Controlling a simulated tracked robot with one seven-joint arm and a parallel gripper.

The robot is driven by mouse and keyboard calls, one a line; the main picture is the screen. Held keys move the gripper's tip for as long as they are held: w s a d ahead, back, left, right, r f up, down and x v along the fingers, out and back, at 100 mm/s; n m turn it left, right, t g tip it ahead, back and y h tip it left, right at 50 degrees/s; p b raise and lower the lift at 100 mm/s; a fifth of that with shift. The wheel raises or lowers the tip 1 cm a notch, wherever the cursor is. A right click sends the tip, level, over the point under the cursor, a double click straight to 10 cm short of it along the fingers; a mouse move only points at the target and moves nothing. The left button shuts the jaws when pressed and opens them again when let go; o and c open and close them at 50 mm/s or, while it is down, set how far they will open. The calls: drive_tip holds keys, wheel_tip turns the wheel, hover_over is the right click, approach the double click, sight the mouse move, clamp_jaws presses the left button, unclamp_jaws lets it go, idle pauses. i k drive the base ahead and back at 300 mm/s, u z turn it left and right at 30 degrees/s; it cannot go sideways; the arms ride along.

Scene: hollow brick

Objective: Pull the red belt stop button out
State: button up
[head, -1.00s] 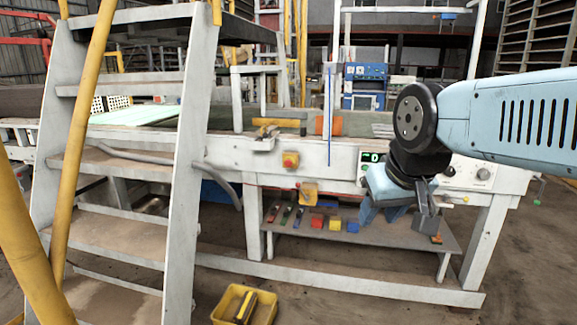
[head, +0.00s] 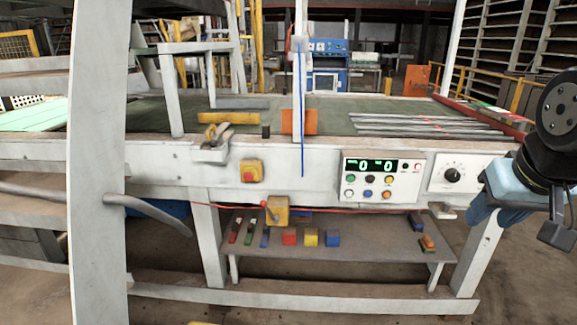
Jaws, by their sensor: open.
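A red button (head: 249,177) sits on a small yellow box (head: 256,166) on the front beam of the white belt frame, left of the middle in the head view. Whether it is pressed in or out is too small to tell. My gripper (head: 515,218) is at the right edge of the head view, partly cut off, open and with nothing visible in it. It is well to the right of the button and apart from it.
A second yellow box (head: 277,210) with a red knob hangs just below. A control panel (head: 382,181) and a dial box (head: 457,174) lie between the button and my gripper. Small coloured blocks lie on the lower shelf (head: 375,251).

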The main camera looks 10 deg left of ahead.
sight(248, 176)
drive_tip(key=u, duration=0.1)
drive_tip(key=i, duration=0.95)
drive_tip(key=u, duration=0.65)
drive_tip(key=k, duration=0.85)
drive_tip(key=u, duration=0.2)
drive_tip(key=i, duration=0.9)
drive_tip(key=z, duration=0.1)
